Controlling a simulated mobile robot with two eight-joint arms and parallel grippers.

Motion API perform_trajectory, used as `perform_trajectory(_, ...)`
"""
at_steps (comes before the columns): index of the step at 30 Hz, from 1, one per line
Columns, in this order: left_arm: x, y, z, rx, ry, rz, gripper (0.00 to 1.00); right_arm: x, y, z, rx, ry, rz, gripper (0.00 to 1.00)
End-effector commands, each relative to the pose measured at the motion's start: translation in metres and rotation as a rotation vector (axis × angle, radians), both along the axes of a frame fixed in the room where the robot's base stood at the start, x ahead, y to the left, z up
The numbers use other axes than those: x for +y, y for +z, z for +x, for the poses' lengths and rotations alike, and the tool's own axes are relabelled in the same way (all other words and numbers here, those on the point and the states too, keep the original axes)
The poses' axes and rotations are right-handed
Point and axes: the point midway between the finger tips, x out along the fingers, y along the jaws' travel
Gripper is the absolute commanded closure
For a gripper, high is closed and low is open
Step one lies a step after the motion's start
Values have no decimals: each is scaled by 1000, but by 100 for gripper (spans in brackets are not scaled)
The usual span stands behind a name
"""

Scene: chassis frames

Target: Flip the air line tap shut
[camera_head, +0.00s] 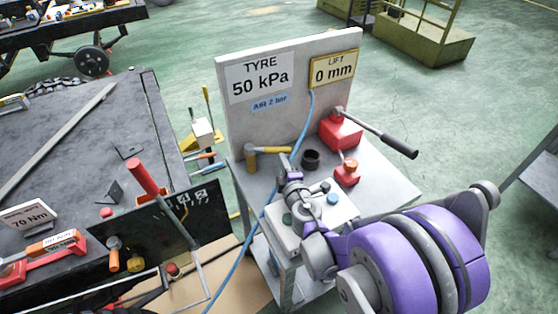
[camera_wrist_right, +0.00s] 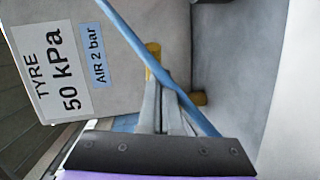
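The air line tap appears to be the yellow fitting (camera_head: 252,160) on the grey cart, below the AIR 2 bar label; I cannot tell its lever position for sure. Yellow parts of it show in the right wrist view (camera_wrist_right: 153,58), partly hidden by the blue hose and my fingers. My right gripper (camera_head: 285,160) is just right of the fitting in the head view. In the right wrist view its fingers (camera_wrist_right: 160,88) are close together, with nothing visible held between them, near the yellow part. I cannot tell whether they touch. My left gripper is not in view.
The blue air hose (camera_head: 238,262) runs up past my right fingers to the panel (camera_head: 290,110). A red pump (camera_head: 341,132) with a long lever, a black cup (camera_head: 311,159) and a red block (camera_head: 347,174) stand on the cart. A dark workbench (camera_head: 75,150) is at left.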

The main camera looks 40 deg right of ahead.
Motion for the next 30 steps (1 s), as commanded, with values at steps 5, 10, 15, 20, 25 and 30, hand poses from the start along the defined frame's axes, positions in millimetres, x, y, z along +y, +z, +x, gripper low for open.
perform_trajectory(5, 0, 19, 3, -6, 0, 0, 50, -13, 11, 4, -35, 128, -10, 100)
perform_trajectory(10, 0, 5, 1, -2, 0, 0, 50, -20, 7, 12, -35, 137, -12, 100)
perform_trajectory(15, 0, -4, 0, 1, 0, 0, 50, -31, 7, 24, -35, 137, -10, 100)
perform_trajectory(20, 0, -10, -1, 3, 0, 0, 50, -37, 8, 33, -35, 137, -10, 100)
perform_trajectory(25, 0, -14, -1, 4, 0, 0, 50, -42, 9, 41, -35, 137, -10, 100)
perform_trajectory(30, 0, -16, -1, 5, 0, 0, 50, -44, 9, 45, -35, 137, -10, 100)
